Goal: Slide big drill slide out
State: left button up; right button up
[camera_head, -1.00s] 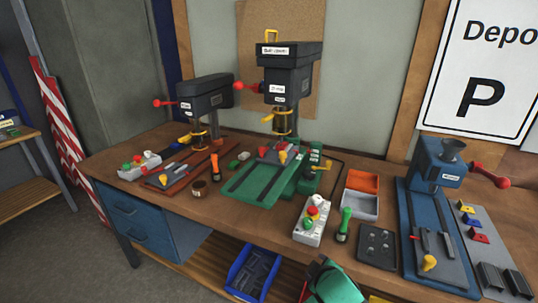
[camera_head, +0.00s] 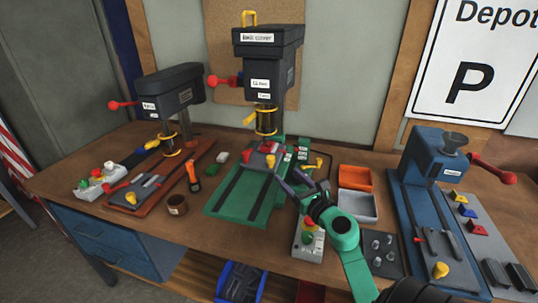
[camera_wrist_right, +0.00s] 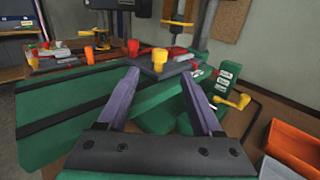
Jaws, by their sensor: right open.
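The big drill (camera_head: 268,60) is a dark drill press at the back centre of the bench. Its green slide plate (camera_head: 228,205), with dark grooves, lies below it and extends toward the bench front. A grey block (camera_head: 262,160) with red and yellow knobs sits on the slide; it also shows in the right wrist view (camera_wrist_right: 162,68). My right gripper (camera_head: 292,181) is open and empty, over the right side of the green base. In the right wrist view its purple fingers (camera_wrist_right: 158,80) point at the block, apart from it. My left gripper is not in view.
A smaller drill (camera_head: 165,95) stands left on a brown base. Orange (camera_head: 355,178) and grey (camera_head: 357,207) trays and a blue machine (camera_head: 430,165) are at right.

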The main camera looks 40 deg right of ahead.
aim_at(273, 161)
jog(key=w, duration=0.3)
jog(key=w+p, duration=0.1)
jog(key=shift+w+d+r, duration=0.3)
jog(key=shift+w+d, duration=0.05)
jog(key=shift+d, duration=0.05)
jog(key=w, duration=0.4)
jog(key=w+d+f, duration=0.1)
jog(key=w, duration=0.1)
jog(key=shift+w+d, duration=0.1)
jog(key=shift+w, duration=0.25)
jog(key=shift+r, duration=0.15)
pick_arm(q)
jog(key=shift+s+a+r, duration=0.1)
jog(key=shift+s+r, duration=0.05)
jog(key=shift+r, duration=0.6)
pick_arm(e)
grip_shut()
